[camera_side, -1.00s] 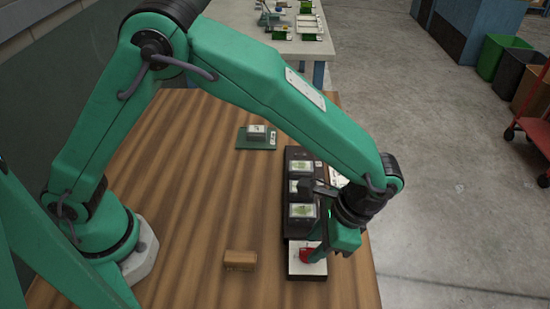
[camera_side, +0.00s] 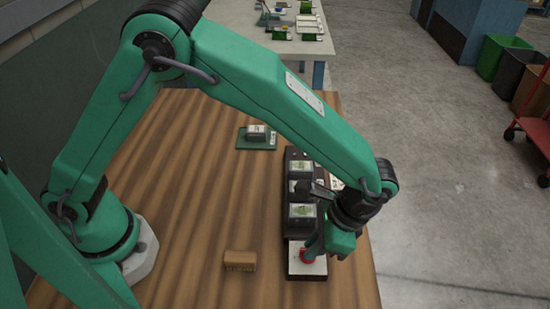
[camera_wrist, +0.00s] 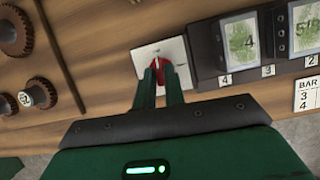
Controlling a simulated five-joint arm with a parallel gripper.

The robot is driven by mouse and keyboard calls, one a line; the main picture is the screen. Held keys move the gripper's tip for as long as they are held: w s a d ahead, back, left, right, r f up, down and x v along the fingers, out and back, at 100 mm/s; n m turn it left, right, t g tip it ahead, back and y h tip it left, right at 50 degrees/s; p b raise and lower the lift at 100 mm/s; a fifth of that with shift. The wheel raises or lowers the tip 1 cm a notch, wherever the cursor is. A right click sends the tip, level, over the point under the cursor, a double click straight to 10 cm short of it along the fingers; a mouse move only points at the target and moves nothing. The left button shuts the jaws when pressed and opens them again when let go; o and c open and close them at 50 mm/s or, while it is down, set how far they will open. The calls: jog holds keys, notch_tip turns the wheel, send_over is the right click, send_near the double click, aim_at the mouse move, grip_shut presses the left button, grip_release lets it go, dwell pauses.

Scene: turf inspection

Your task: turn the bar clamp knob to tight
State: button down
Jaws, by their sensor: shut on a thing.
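The red knob (camera_wrist: 158,65) sits on a white plate (camera_wrist: 141,55) at the near end of a dark fixture; in the side view the knob (camera_side: 306,257) is partly hidden by my gripper. My gripper (camera_wrist: 159,84) points down at the knob, with its two green fingers shut on the knob's sides. In the side view my gripper (camera_side: 312,250) stands over the white plate (camera_side: 294,266). The marks on the plate are too small to read.
A dark rack (camera_side: 288,225) with several turf samples adjoins the plate. A brown block (camera_side: 240,261) lies to the left. A green base with a grey box (camera_side: 257,133) is farther back. In the wrist view, brown round parts (camera_wrist: 40,93) lie at the left. The table's middle is clear.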

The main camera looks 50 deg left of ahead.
jog(key=shift+s+d+m, duration=0.1)
jog(key=shift+m, duration=0.3)
jog(key=c, duration=1.5)
grip_release()
jog(key=shift+r, duration=0.1)
jog(key=v, duration=0.7)
jog(key=shift+d+r, duration=0.1)
jog(key=shift+r, duration=0.2)
